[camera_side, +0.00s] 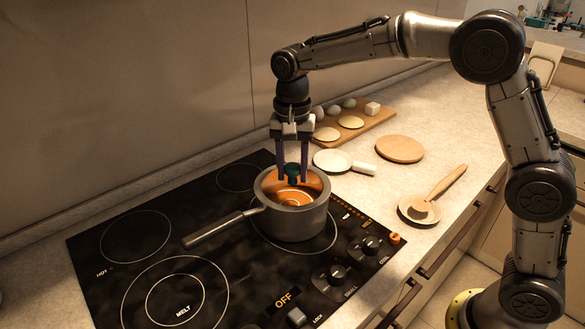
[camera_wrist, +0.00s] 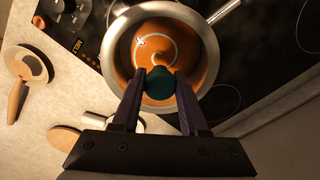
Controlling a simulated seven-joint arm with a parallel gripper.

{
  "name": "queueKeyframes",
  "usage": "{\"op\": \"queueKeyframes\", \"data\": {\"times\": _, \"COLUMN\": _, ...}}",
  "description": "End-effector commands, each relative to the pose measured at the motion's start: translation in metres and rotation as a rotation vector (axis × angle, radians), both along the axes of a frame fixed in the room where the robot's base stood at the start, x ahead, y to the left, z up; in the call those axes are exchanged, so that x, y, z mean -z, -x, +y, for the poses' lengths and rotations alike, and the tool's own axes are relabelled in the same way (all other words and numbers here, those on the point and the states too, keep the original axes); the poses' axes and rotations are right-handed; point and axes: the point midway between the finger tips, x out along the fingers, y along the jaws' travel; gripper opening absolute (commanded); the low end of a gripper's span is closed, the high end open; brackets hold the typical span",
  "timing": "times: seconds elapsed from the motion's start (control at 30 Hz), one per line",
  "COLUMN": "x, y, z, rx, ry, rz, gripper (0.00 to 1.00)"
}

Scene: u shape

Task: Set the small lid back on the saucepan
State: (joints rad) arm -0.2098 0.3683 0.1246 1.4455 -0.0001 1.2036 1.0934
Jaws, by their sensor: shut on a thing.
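The grey saucepan (camera_side: 290,222) stands upright on the dark cooktop, with its handle pointing left in the side view; its rim also shows in the wrist view (camera_wrist: 210,45). My gripper (camera_side: 293,177) is above the pan's opening, fingers pointing down. It is shut on a dark teal knob (camera_wrist: 161,82), which I take to be the lid's knob. Orange with a pale ring shows inside the rim below the knob. I cannot tell whether this orange is the lid or the pan's contents, nor whether the lid touches the rim.
Cooktop knobs (camera_side: 335,277) lie in front of the pan. A white shallow pan (camera_side: 332,161), a round wooden board (camera_side: 400,149) and a dish with a wooden spoon (camera_side: 420,209) are to the right. A board with food (camera_side: 375,124) lies behind. The cooktop's left side is clear.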

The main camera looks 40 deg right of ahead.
Motion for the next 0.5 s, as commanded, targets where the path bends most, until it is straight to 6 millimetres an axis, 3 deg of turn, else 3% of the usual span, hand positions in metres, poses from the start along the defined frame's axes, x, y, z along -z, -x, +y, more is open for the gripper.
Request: {"op": "queueKeyframes", "data": {"times": 0.5, "x": 0.0034, "y": -0.0004, "z": 0.0000, "rx": 0.000, "ry": 0.000, "rz": -0.002, "gripper": 0.00}}
